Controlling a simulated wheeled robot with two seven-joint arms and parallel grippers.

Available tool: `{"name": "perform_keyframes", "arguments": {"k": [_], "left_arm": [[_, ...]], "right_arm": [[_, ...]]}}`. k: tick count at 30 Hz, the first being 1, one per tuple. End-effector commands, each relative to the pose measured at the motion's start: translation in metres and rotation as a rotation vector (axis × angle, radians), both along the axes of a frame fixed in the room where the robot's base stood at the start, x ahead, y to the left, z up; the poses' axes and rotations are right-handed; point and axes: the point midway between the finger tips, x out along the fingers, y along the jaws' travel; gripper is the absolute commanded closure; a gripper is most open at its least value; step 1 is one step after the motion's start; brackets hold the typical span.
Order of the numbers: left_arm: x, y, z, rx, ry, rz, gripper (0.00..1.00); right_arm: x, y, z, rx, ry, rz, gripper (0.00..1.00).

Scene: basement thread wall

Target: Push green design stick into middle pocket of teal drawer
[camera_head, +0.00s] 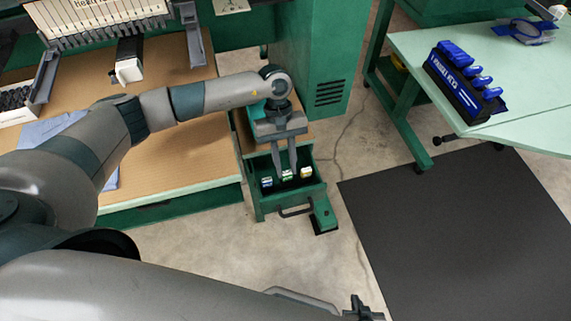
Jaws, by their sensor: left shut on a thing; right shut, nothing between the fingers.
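The teal drawer (259,203) is pulled out of the small cabinet below my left gripper. Inside it a blue-marked stick (267,182) is on the left and a yellowish one (306,173) on the right. The green design stick (288,175) is between them, with its green and white end showing. My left gripper (284,171) points down into the drawer and is shut on the green stick. The stick's lower part and the pocket walls are too small or dark to make out. My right gripper (362,308) is only partly in view at the bottom edge, shut and empty.
A brown-topped workbench (180,150) is left of the drawer, and a green cabinet (318,60) stands behind it. A pale green table (410,48) with a blue-and-black holder (455,85) is at right. A dark mat (460,230) covers the floor at right.

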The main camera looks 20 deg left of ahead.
Motion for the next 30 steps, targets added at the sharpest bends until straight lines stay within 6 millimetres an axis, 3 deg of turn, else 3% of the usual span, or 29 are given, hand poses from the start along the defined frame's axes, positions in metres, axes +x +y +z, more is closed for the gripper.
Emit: {"name": "perform_keyframes", "arguments": {"k": [30], "left_arm": [[0.0, 0.0, -0.009, 0.001, 0.001, 0.0, 0.94]], "right_arm": [[0.0, 0.0, -0.014, 0.0, 0.0, 0.0, 1.0]]}}
